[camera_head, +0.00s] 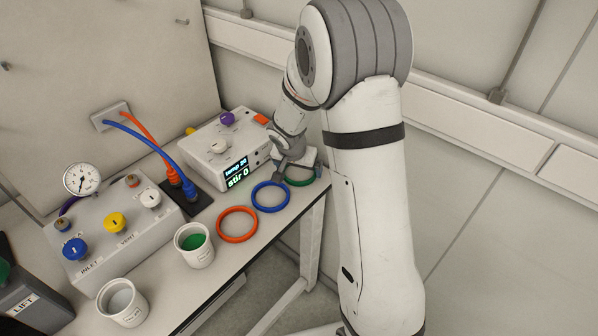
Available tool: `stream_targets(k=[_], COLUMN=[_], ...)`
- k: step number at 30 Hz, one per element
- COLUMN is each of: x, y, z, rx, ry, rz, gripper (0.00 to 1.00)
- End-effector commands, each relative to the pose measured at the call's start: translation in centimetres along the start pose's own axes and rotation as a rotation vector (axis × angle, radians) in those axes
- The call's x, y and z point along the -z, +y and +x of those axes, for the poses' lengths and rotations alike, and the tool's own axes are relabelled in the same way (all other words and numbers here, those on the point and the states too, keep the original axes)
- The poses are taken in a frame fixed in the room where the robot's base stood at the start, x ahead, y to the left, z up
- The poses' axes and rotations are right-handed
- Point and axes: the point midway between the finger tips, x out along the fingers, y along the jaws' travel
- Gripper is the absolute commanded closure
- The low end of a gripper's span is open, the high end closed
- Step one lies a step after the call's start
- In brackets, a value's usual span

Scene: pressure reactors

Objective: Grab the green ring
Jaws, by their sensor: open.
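The green ring (299,182) lies on the bench at the right end of a row of rings, and its upper part is hidden behind my gripper. My gripper (284,168) is over the bench just left of and above the green ring, near the blue ring. Its fingers are small and partly covered by my wrist, and I see nothing held in them. I cannot tell whether it touches the ring. The blue ring (257,200) lies left of the green one, and the orange ring (224,233) lies further left.
A control box (232,150) with a lit display stands behind the rings. A valve box with a gauge (113,229) stands at left. A cup with green contents (197,256) and another white cup (127,312) stand near the bench's front edge. The green ring lies near the bench's right end.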

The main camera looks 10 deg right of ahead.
Motion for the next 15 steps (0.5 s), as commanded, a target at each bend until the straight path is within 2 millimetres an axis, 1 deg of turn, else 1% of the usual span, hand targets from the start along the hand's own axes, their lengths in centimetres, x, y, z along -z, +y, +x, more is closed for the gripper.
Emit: stream_targets(k=[1,3,9,15], x=[-0.03,-0.01,-0.01,-0.02], y=[0.00,-0.03,-0.05,-0.06], z=[0.44,0.65,0.65,0.63], rx=[0.000,0.001,0.001,0.001], ry=[-0.001,0.000,0.001,0.000], rz=[-0.001,0.000,0.000,-0.001], gripper=[0.00,0.00,0.00,0.16])
